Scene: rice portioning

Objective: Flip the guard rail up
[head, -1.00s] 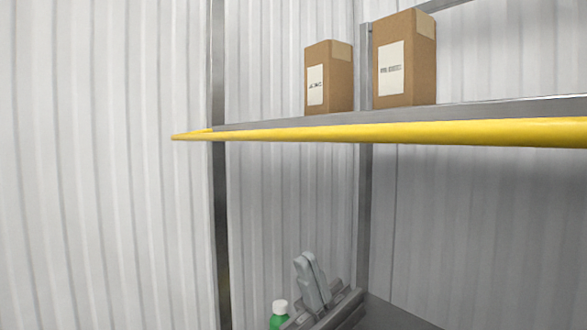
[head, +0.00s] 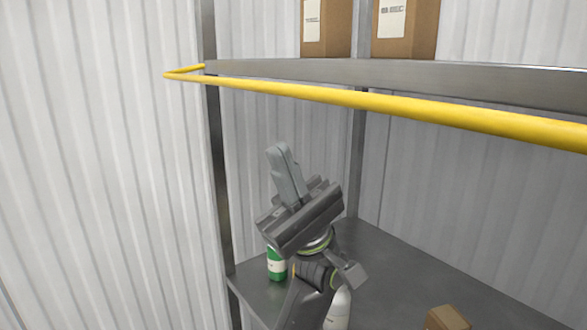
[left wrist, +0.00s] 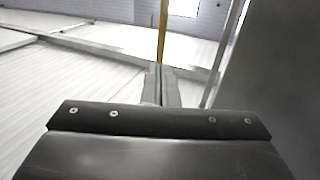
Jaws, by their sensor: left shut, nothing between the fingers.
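The guard rail (head: 345,97) is a yellow bar. In the head view it runs along the front of the upper shelf (head: 400,76), with its bent end at the left post. My left gripper (head: 281,155) points up below the rail, its fingers shut with nothing between them and a clear gap to the rail. In the left wrist view the shut fingers (left wrist: 160,80) point ahead, and a yellow bar (left wrist: 163,35), likely the rail, shows just beyond their tips. My right gripper is in neither view.
Two cardboard boxes (head: 326,28) (head: 405,30) stand on the upper shelf. On the lower shelf (head: 385,285) are a green bottle (head: 276,265), a white bottle (head: 338,308) and a small cardboard box (head: 447,318). A dark post (head: 217,160) stands at the left.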

